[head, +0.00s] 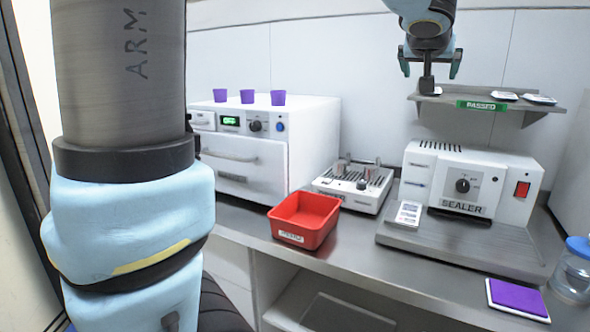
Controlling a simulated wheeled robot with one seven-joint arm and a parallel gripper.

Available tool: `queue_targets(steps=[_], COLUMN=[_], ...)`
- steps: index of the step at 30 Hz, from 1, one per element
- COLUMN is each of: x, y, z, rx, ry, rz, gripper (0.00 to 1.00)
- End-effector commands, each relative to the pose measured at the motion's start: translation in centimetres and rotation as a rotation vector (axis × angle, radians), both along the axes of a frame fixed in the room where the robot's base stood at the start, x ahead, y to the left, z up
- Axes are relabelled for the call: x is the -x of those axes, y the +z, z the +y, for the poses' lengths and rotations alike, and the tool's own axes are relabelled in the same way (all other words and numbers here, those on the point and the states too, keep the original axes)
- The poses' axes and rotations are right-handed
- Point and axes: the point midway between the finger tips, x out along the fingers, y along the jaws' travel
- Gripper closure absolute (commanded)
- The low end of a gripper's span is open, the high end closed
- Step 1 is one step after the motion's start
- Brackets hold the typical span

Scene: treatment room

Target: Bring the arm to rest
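My gripper (429,66) hangs at the top right of the head view, fingers pointing down, in front of the wall shelf. Its two fingers are spread apart, with a gap on each side of a dark upright piece between them. I cannot tell whether that piece belongs to my gripper or stands on the shelf. My arm's upper links fill the left of the view, bent upward, and the links between are out of view.
The shelf (540,111) with a green PASSED label carries several small white packs. Below stand a sealer (472,180), a white cabinet (300,140) with three purple cups, a red bin (304,218), a purple pad (517,298) and a blue-lidded jar (574,272).

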Motion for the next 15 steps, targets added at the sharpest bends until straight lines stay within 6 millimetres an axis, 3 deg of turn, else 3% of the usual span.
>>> queue_targets(steps=[8, 15], x=[-1.2, -2.4], y=[-2.0, -5.2], z=[1.8, 4.5], rx=[-0.003, -0.015], ry=[0.002, 0.003], rz=[0.013, 0.054], gripper=[0.0, 0.0])
